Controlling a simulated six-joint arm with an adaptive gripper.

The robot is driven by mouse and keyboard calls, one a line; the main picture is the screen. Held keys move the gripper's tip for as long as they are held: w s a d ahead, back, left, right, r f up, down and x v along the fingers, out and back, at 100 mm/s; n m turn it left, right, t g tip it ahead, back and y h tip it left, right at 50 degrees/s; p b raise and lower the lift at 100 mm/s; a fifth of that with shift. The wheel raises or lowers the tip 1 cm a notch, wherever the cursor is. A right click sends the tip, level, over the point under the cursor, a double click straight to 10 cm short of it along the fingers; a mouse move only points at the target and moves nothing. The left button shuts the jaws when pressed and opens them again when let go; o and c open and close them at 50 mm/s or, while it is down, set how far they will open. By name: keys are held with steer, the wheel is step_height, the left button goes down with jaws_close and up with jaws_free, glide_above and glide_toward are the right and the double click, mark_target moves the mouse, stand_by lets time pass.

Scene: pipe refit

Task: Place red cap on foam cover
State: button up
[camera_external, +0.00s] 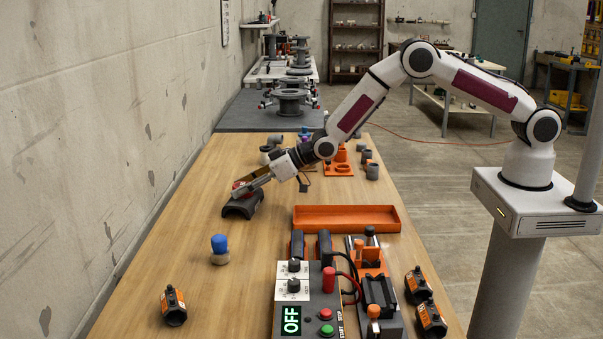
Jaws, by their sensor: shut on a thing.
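The red cap (238,185) shows as a small red patch at the tip of my gripper (241,188), mostly hidden by the fingers. My gripper is shut on it and reaches in from the right, tilted down to the left. The dark grey arched piece, which looks like the foam cover (242,207), lies on the wooden table right below the gripper. The cap is at or just above the top of the cover; I cannot tell whether they touch.
An orange tray (347,219) lies right of the cover. A blue-topped piece (219,249) stands nearer the camera. A control box (308,305) with an OFF display and several black-and-orange fittings (173,305) are at the front. Grey pipe pieces (372,170) stand behind.

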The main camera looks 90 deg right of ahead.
steer(key=o, duration=1)
steer(key=shift+r, duration=0.15)
steer(key=shift+s, duration=0.15)
steer(key=shift+v, duration=5.9)
